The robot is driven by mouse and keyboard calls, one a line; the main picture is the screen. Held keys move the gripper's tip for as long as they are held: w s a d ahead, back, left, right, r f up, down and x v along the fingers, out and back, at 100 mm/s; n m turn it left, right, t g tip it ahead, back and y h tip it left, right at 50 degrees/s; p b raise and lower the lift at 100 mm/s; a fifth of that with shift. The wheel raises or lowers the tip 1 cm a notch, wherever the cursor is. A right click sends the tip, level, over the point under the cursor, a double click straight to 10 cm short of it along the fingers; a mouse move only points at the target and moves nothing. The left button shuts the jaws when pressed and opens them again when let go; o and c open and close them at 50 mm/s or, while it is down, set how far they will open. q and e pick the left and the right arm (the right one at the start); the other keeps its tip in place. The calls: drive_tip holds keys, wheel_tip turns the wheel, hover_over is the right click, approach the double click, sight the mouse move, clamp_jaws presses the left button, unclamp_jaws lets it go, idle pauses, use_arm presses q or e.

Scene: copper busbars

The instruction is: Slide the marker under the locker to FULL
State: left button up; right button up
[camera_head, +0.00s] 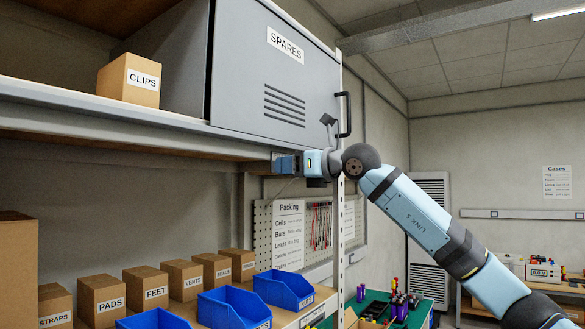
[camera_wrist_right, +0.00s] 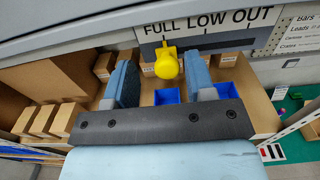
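The yellow marker (camera_wrist_right: 167,63) hangs below the label strip (camera_wrist_right: 215,22) in the right wrist view. The strip reads FULL, LOW, OUT from left to right, and the marker stands below the word FULL. My right gripper (camera_wrist_right: 160,75) is open, with one blue finger on each side of the marker. A gap shows between the marker and each finger. In the head view my right gripper (camera_head: 287,163) is at the underside of the grey SPARES locker (camera_head: 245,90); the marker and strip cannot be made out there. My left gripper is not in view.
A shelf (camera_head: 90,110) with a CLIPS box (camera_head: 128,80) runs left of the locker. Below are several cardboard boxes (camera_head: 105,298) and blue bins (camera_head: 283,289). A rack upright (camera_head: 340,230) stands just right of the gripper. The locker door has a black handle (camera_head: 344,114).

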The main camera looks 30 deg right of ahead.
drive_tip(key=shift+d, duration=0.1)
drive_tip(key=b+v, duration=0.3)
drive_tip(key=v, duration=1)
drive_tip(key=shift+s+b, duration=0.35)
drive_tip(key=shift+b, duration=0.05)
